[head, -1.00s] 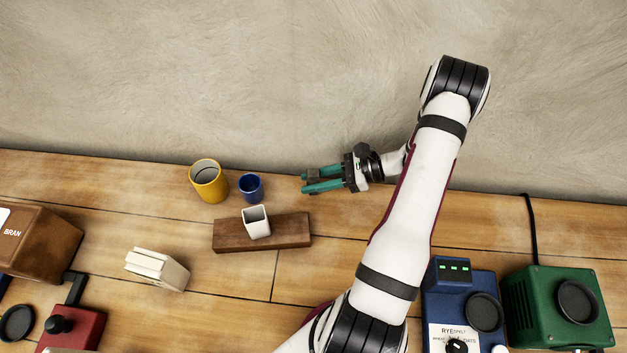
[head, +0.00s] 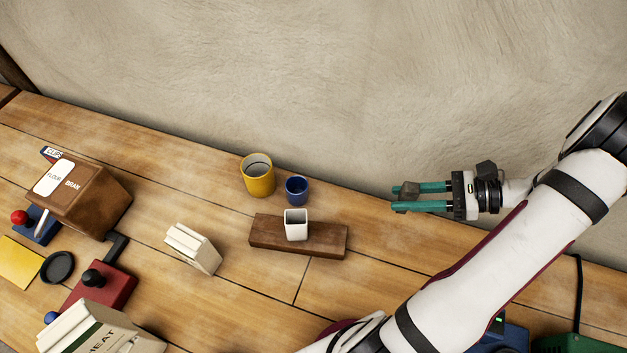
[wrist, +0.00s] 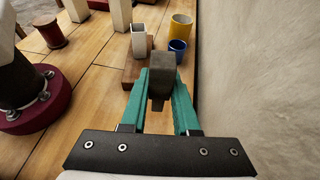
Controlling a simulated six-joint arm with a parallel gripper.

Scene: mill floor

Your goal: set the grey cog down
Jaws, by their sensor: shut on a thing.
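My gripper (head: 396,199) is at the right in the head view, close to the wall, with its teal fingers pointing left. It is shut on a dark grey-brown lump, which I take for the grey cog (head: 410,188). In the wrist view the cog (wrist: 162,75) sits between the tips of my gripper (wrist: 160,88) and shows as a blocky shape; I cannot make out any teeth. The gripper appears to be above the bench, to the right of the cups; its exact height is unclear.
A wooden block (head: 328,240) with a white square cup (head: 296,226) stands left of my gripper. Behind it are a yellow mug (head: 258,178) and a blue cup (head: 297,190). A cream block (head: 193,250) lies further left. Bare bench (head: 375,265) shows right of the wooden block.

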